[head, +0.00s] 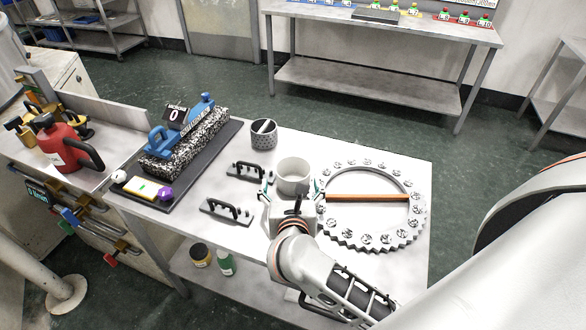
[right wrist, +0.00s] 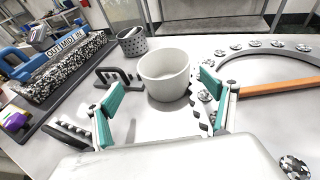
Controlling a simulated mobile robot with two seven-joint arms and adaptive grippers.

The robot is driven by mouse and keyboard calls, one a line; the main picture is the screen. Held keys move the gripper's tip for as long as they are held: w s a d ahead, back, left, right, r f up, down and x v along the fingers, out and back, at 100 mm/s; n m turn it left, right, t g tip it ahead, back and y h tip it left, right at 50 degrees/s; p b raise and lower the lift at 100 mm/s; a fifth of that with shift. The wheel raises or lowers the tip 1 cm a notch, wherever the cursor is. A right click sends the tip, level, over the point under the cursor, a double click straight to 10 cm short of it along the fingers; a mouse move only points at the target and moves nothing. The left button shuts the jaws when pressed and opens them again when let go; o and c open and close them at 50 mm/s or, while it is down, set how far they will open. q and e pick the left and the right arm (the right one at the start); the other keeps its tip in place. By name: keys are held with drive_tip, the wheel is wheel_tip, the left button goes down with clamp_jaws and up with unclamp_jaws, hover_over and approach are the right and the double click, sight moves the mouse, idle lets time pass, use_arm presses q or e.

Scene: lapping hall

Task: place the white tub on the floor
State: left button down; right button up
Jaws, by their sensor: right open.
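The white tub (head: 294,174) stands upright on the grey table (head: 262,238), left of the toothed ring. It also shows in the right wrist view (right wrist: 165,78), just beyond and between the two teal fingers. My right gripper (head: 293,192) is open on the near side of the tub, with nothing between its fingers. In the right wrist view the gripper (right wrist: 163,100) has its fingertips spread wider than the tub. The green floor (head: 230,95) shows beyond the table. My left gripper is not in view.
The toothed ring (head: 332,230) with an orange bar (head: 367,198) lies right of the tub. Black-handled plates (head: 228,211) and a speckled cup (head: 263,134) stand to its left and behind. A speckled block (head: 188,148) sits on a dark mat. Open floor lies behind the table.

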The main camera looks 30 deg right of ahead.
sight(293, 162)
drive_tip(key=shift+x, duration=0.8)
drive_tip(key=shift+w+d, duration=0.3)
drive_tip(key=x, duration=0.4)
drive_tip(key=shift+w+d+r+p, duration=0.1)
drive_tip(key=shift+d+r+p, duration=0.05)
drive_tip(key=shift+d+p, duration=0.25)
drive_tip(key=shift+w, duration=0.2)
drive_tip(key=c, duration=1.3)
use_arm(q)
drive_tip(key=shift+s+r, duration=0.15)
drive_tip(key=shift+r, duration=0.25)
